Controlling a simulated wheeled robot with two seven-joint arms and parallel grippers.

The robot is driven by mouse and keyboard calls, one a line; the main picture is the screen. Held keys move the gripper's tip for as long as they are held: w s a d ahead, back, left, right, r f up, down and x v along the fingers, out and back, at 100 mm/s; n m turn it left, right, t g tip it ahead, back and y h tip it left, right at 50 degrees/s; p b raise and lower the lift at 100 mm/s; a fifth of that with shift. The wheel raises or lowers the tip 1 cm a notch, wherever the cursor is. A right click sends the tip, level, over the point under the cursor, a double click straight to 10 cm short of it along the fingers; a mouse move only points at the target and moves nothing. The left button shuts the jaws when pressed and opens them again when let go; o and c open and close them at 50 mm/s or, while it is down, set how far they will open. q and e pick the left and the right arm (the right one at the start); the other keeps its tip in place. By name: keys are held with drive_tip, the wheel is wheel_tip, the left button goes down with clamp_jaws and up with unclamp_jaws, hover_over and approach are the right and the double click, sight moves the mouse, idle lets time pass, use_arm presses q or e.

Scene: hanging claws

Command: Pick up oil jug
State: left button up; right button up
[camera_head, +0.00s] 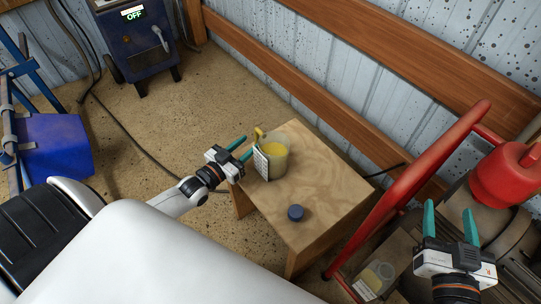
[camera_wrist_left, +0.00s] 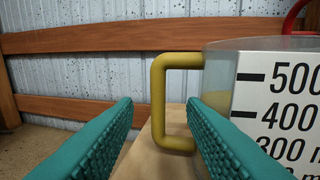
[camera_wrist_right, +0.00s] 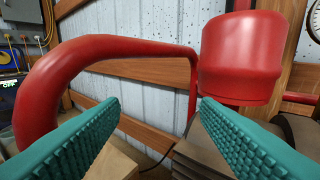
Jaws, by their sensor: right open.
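The oil jug (camera_head: 273,160) is a clear measuring jug with a yellow handle and a white scale, upright on a small wooden table (camera_head: 325,190). My left gripper (camera_head: 241,149) is open beside the jug's handle side. In the left wrist view, the yellow handle (camera_wrist_left: 158,100) shows between the two teal fingers, nearer the right one, and the jug's scale (camera_wrist_left: 280,95) fills the right side. I cannot tell whether a finger touches the jug. My right gripper (camera_head: 451,222) is open and empty at the right, near red machinery.
A dark blue cap (camera_head: 295,212) lies on the table in front of the jug. A red tube frame (camera_head: 410,185) and a red cylinder (camera_head: 507,175) stand to the right. A blue machine (camera_head: 135,40) stands at the back left. The floor left of the table is mostly clear.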

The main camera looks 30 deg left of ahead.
sight(256, 138)
use_arm(q)
drive_tip(key=w, duration=0.1)
drive_tip(key=w+b, duration=0.1)
drive_tip(key=w, duration=0.1)
drive_tip(key=w+b, duration=0.1)
drive_tip(key=shift+w+d+f, duration=0.15)
drive_tip(key=shift+w+d, duration=0.15)
drive_tip(key=shift+d, duration=0.05)
drive_tip(key=shift+w+d, duration=0.1)
drive_tip(key=shift+w, duration=0.15)
clamp_jaws()
use_arm(e)
wheel_tip(256, 138, up, 8)
drive_tip(key=s+t+y, duration=0.1)
drive_tip(key=t+y, duration=0.1)
drive_tip(key=t, duration=0.3)
drive_tip(key=shift+a+f+t, duration=0.2)
drive_tip(key=shift+a+t, duration=0.1)
drive_tip(key=shift+a, duration=0.15)
drive_tip(key=shift+s, duration=0.1)
